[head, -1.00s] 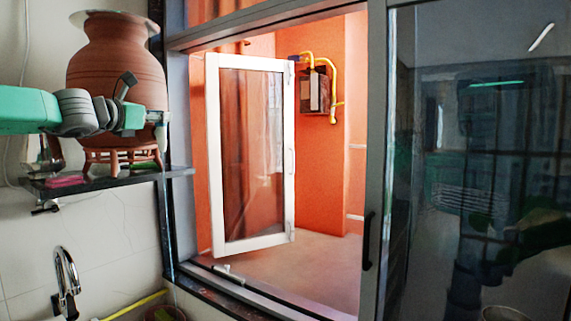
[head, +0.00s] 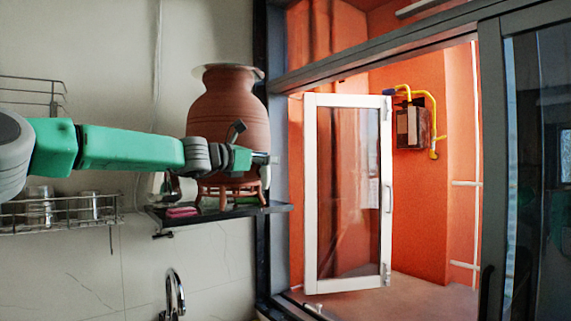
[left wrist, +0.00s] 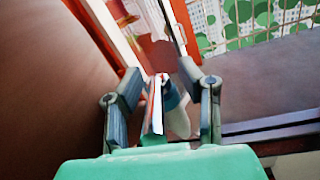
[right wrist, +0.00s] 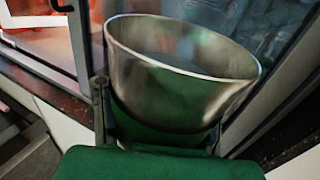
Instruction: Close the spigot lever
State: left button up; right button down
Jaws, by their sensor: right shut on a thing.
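The brown clay waterpot (head: 228,105) stands upright on a small stand on a dark wall shelf. My left gripper (head: 258,158) is in front of the pot's lower body in the head view. In the left wrist view its two fingers (left wrist: 162,95) are apart. A thin pale and reddish piece (left wrist: 155,105) and a grey-white rounded piece (left wrist: 178,115) show between them; I cannot tell which is the spigot lever, or whether a finger touches it. My right gripper (right wrist: 165,120) is shut on a shiny metal bowl (right wrist: 180,65); it is outside the head view.
The dark shelf (head: 275,208) carries the pot's stand (head: 232,190) and a pink item (head: 182,212). A wire rack with cups (head: 95,208) hangs at left. A chrome tap (head: 175,290) is below. A white-framed window (head: 348,190) stands open at right.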

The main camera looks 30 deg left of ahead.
pick_arm(q)
jog(key=shift+r, duration=0.1)
jog(key=shift+s+r, duration=0.1)
jog(key=shift+s+a, duration=0.1)
jog(key=shift+s, duration=0.25)
jog(key=v, duration=0.6)
jog(key=shift+f, duration=0.2)
